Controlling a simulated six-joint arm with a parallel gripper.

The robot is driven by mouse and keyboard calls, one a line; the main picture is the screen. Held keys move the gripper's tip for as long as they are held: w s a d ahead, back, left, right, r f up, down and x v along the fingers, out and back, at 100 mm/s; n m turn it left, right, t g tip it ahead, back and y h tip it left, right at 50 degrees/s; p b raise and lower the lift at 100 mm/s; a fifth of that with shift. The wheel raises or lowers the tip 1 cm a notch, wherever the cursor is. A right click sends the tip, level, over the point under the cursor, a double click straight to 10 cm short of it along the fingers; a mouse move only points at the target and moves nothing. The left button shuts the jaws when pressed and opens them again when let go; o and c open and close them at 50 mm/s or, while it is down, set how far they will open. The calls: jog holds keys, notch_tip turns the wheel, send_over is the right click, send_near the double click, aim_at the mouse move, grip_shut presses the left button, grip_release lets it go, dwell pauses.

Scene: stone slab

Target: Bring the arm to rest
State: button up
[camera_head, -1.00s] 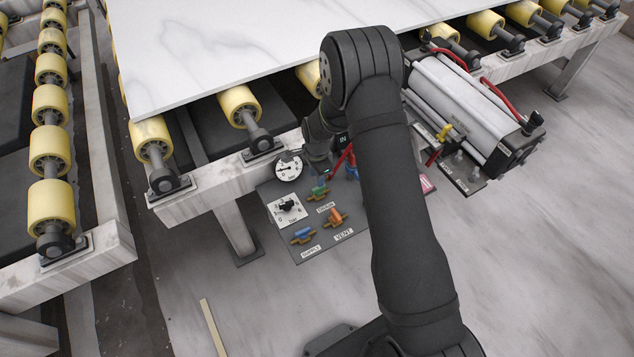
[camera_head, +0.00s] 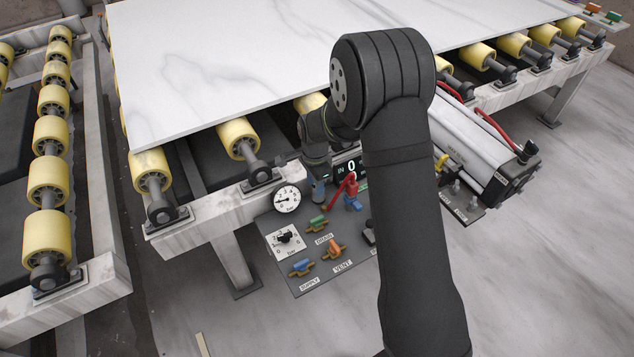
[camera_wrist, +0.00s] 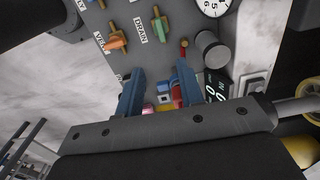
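My arm (camera_head: 405,200) crosses the head view from the bottom up to a bent joint. My gripper shows in the wrist view (camera_wrist: 160,85) with its two blue fingers apart. I see no object held between them. In the head view only a small blue part of the gripper (camera_head: 319,190) shows, over the control panel (camera_head: 300,285). In the wrist view, small pink, red and yellow parts of the panel show behind the gap between the fingers. I cannot tell how far they are from the fingertips.
The panel carries a round gauge (camera_head: 287,199), a black knob (camera_head: 285,237), a green handle (camera_head: 317,223), an orange handle (camera_head: 333,249), a blue handle (camera_head: 301,267) and a red lever (camera_head: 345,184). A white slab (camera_head: 260,70) lies on yellow rollers behind. A cylinder unit (camera_head: 475,145) stands right.

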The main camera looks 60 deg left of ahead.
aim_at(316, 220)
jog(key=shift+f, duration=0.1)
notch_tip(316, 220, down, 17)
jog(key=shift+f, duration=0.15)
dwell(0.4)
notch_tip(316, 220, up, 17)
notch_tip(316, 220, down, 17)
jog(key=shift+f, duration=0.1)
jog(key=n, duration=0.3)
jog(key=shift+d, duration=0.1)
jog(key=shift+n, duration=2.2)
jog(key=shift+o, duration=0.3)
jog(key=shift+d, duration=0.1)
